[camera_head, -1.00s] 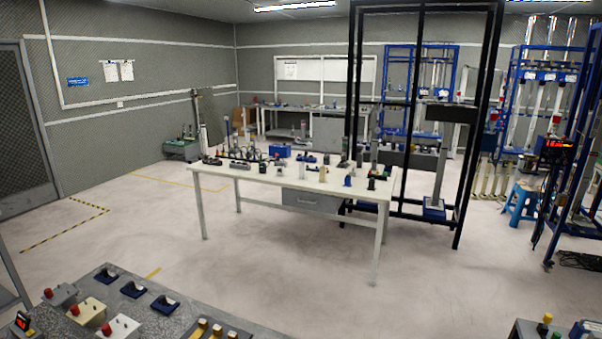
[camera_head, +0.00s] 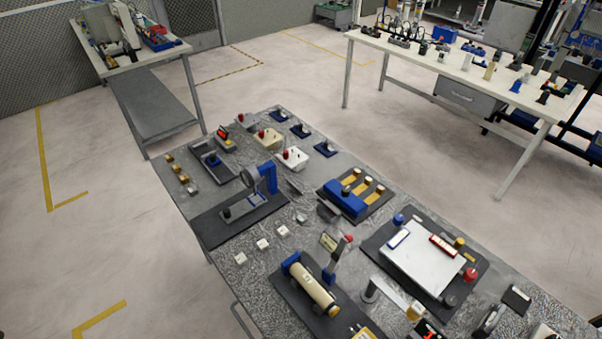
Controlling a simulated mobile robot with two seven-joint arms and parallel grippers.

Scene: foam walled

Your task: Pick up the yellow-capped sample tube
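I cannot make out with certainty which item is the yellow-capped sample tube. A cream cylinder (camera_head: 312,287) with a dark yellowish end lies in a blue holder on a black plate, at the near middle of the grey speckled table (camera_head: 228,237). A blue block with yellow pieces (camera_head: 345,198) stands on a black plate in the middle of this table. Several small yellow and white knobs (camera_head: 176,169) sit in a row near its left edge. Neither of my grippers shows in the view.
A white panel device (camera_head: 425,262) with coloured knobs stands on the table's right part. Red-buttoned boxes (camera_head: 291,157) line its far side. A white table (camera_head: 447,72) with small items is at the upper right, another table (camera_head: 147,58) at the upper left. Open floor (camera_head: 290,80) lies between.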

